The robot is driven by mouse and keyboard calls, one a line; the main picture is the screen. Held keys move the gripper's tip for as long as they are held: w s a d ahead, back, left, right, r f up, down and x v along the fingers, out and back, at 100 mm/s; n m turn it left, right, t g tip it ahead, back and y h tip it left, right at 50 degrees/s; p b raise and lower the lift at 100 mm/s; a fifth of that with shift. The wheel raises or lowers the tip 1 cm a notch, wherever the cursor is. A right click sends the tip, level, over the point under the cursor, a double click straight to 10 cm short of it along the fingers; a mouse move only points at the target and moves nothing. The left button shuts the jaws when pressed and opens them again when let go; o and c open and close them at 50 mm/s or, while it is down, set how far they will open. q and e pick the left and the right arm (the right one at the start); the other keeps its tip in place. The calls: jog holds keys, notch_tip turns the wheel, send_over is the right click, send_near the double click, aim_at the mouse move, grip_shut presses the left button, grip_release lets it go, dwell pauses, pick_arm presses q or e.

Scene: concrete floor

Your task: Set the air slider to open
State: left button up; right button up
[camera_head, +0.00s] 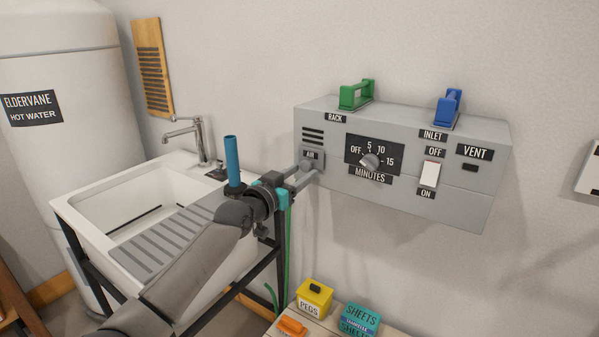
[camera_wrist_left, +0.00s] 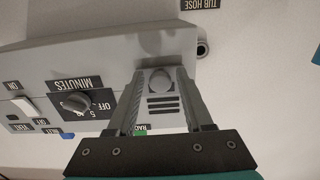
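The air slider is a small grey knob (camera_head: 307,165) on a plate labelled AIR, at the left end of the front of a grey control box (camera_head: 344,184). In the left wrist view the knob (camera_wrist_left: 160,83) sits between the two finger ends, near several dark vent slots. My left gripper (camera_head: 303,177) reaches the box front from the left, its two grey fingers apart, one on each side of the knob. In the left wrist view (camera_wrist_left: 161,75) narrow gaps seem to show beside the knob; contact is hard to tell. My right gripper is out of view.
The box also bears a minutes dial (camera_head: 371,162), a white rocker switch (camera_head: 430,174), a green handle (camera_head: 356,95) and a blue handle (camera_head: 448,107). A sink (camera_head: 165,190) stands left, and a yellow pegs box (camera_head: 314,299) sits below. The wall right of the box is mostly clear.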

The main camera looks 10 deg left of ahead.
pick_arm(q)
jog(key=shift+o, duration=0.7)
jog(key=shift+r, duration=0.1)
jog(key=shift+o, duration=0.2)
jog(key=shift+r, duration=0.1)
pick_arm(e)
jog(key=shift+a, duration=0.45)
pick_arm(q)
jog(key=shift+s, duration=0.1)
jog(key=p+v, duration=0.3)
jog(key=v, duration=1.2)
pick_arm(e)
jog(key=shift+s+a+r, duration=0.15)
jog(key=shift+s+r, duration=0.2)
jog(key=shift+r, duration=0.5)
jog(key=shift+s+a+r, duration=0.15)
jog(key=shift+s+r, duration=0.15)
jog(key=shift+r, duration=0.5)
pick_arm(q)
jog(key=shift+a, duration=0.1)
